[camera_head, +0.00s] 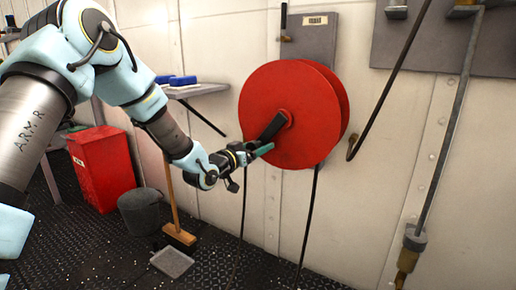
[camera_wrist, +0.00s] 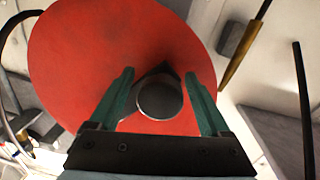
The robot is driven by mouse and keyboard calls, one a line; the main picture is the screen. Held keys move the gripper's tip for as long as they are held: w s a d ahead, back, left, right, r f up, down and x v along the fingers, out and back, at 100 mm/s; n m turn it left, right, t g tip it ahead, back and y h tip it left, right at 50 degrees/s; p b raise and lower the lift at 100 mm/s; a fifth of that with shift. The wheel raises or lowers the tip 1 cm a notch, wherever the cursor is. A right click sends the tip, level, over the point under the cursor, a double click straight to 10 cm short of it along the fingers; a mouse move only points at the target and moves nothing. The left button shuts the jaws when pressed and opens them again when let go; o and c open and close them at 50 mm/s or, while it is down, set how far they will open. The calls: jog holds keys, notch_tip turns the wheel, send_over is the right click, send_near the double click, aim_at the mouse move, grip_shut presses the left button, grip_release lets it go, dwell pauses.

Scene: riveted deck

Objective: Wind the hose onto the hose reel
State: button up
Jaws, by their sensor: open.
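The hose reel (camera_head: 300,85) is a red, double-disc drum on the white wall. A dark crank arm (camera_head: 272,126) runs from its hub down to the left. In the wrist view the red disc (camera_wrist: 75,60) fills the middle, with a dark round crank knob (camera_wrist: 160,98) in front. My gripper (camera_head: 264,150) is at the crank's lower end, its green fingers open, one on each side of the knob. A gap shows at both sides; contact cannot be told. Dark hose lengths (camera_head: 309,220) hang below the reel towards the floor; their lower ends are not clear.
A red bin (camera_head: 100,170), a dark bucket (camera_head: 142,210), a broom (camera_head: 177,215) and a grey dustpan (camera_head: 172,262) stand or lie at the left. A shelf (camera_head: 195,90) juts from the wall. A pipe with a brass end (camera_head: 406,262) hangs at the right.

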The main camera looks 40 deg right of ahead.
jog(key=shift+d, duration=0.15)
jog(key=shift+c, duration=0.2)
grip_shut()
dwell(0.4)
